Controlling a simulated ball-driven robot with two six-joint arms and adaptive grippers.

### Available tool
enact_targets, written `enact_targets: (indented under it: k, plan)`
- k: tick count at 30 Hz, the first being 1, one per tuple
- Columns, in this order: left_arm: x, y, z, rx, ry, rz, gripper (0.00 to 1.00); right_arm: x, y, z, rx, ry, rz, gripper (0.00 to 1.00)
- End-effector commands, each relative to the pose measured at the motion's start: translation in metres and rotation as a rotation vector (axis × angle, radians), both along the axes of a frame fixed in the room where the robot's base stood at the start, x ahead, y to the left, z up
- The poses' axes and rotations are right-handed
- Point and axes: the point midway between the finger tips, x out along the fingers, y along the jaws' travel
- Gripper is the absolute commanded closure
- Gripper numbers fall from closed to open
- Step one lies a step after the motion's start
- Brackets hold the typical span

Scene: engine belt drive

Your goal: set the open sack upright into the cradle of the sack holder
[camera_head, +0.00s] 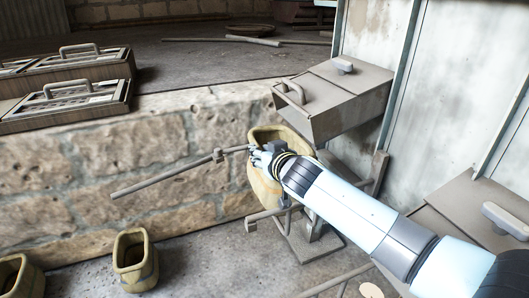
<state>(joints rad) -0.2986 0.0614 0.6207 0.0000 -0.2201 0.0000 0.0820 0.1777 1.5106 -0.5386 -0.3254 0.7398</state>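The open sack (262,190) is tan, with its mouth facing up, and stands out in front of the stone wall, clear of the floor. My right gripper (259,158) reaches in from the lower right, and its fingers overlap the sack near the rim. I cannot tell whether they pinch it. The sack holder (303,243) has a dark base and a post low behind my arm, and a bar with a clamp (251,226). My arm hides part of the holder, and whether the sack touches the cradle cannot be told. My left gripper is not in view.
A long thin rod (170,180) slopes up to the sack's rim beside my fingers. A grey box bin (335,98) juts out right above the sack. Other tan sacks (135,263) stand on the floor at lower left. Toolboxes (75,100) sit on the ledge.

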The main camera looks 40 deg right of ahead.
Motion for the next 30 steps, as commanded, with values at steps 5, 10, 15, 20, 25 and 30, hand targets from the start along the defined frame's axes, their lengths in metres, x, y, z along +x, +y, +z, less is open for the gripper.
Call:
enact_targets:
  k: [5, 10, 15, 20, 25, 30]
  plan:
    - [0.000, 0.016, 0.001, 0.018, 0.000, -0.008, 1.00, 0.000, 0.000, 0.000, -0.001, 0.000, 0.000, 1.00]
    - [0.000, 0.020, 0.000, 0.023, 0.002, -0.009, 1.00, 0.000, 0.000, -0.001, -0.001, 0.000, 0.000, 0.64]
    - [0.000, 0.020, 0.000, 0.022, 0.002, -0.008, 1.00, 0.000, 0.000, -0.001, -0.001, 0.000, 0.000, 0.55]
    - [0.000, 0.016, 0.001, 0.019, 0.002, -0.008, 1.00, 0.000, 0.000, 0.000, -0.001, 0.000, 0.000, 0.55]
    - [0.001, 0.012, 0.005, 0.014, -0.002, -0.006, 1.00, -0.013, 0.003, 0.006, -0.001, 0.000, 0.001, 0.55]
    - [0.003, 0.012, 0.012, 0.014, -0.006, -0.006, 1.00, -0.048, 0.011, 0.017, 0.001, 0.001, 0.001, 0.55]
